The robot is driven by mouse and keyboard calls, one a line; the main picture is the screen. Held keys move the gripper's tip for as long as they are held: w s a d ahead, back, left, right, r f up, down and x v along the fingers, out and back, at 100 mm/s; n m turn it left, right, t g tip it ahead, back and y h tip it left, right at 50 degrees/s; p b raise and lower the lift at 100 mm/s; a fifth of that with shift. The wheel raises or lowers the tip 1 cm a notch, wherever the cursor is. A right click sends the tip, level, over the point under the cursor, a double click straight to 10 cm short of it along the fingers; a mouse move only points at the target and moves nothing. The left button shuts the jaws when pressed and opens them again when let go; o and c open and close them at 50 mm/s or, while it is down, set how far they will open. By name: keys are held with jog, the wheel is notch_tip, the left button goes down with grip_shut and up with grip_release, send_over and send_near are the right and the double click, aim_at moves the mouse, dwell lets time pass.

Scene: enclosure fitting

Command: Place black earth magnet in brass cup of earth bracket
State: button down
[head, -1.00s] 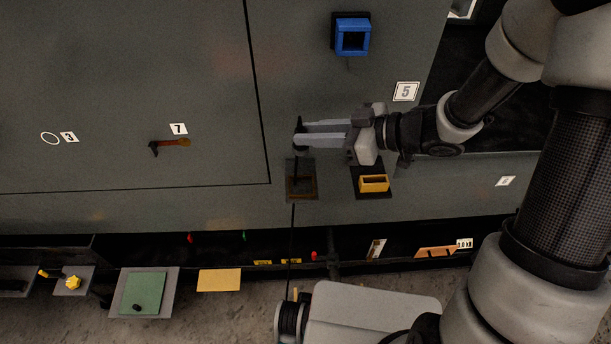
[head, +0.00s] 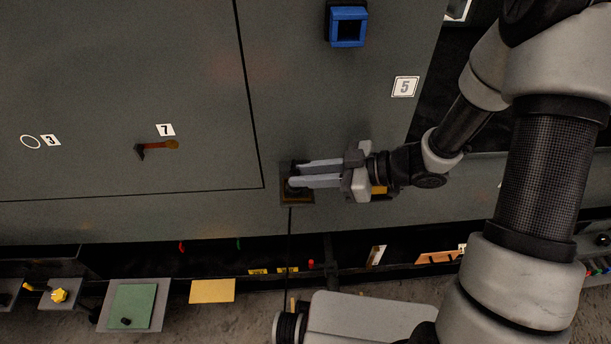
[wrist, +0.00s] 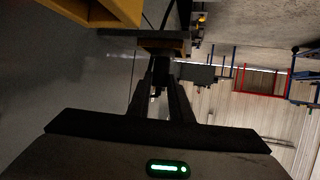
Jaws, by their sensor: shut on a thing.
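My gripper (head: 294,174) is shut on the small black earth magnet (head: 291,189), mostly hidden by the fingers. It is at the earth bracket (head: 309,199), a dark plate with a brass-brown cup on the grey panel. The fingertips overlap the bracket in the head view. In the wrist view the fingers (wrist: 160,88) hold the dark magnet (wrist: 160,70) just in front of the brown bracket (wrist: 162,43). I cannot tell whether the magnet touches the cup or is inside it. A thin black line runs down from the bracket.
A yellow bracket (head: 379,190) is partly hidden behind my gripper; its yellow block (wrist: 100,10) is close in the wrist view. A blue square frame (head: 348,27) is higher up. Below stand a tray with a green pad (head: 131,306) and a yellow plate (head: 212,291).

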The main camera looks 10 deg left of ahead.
jog(key=shift+r, duration=0.1)
jog(key=shift+f, duration=0.2)
jog(key=c, duration=1.6)
grip_release()
jog(key=shift+r, duration=0.2)
jog(key=shift+d+r, duration=0.2)
jog(key=shift+d, duration=0.1)
jog(key=p+v, duration=0.3)
jog(key=v, duration=0.8)
jog(key=shift+s+d, duration=0.1)
jog(key=shift+d, duration=0.05)
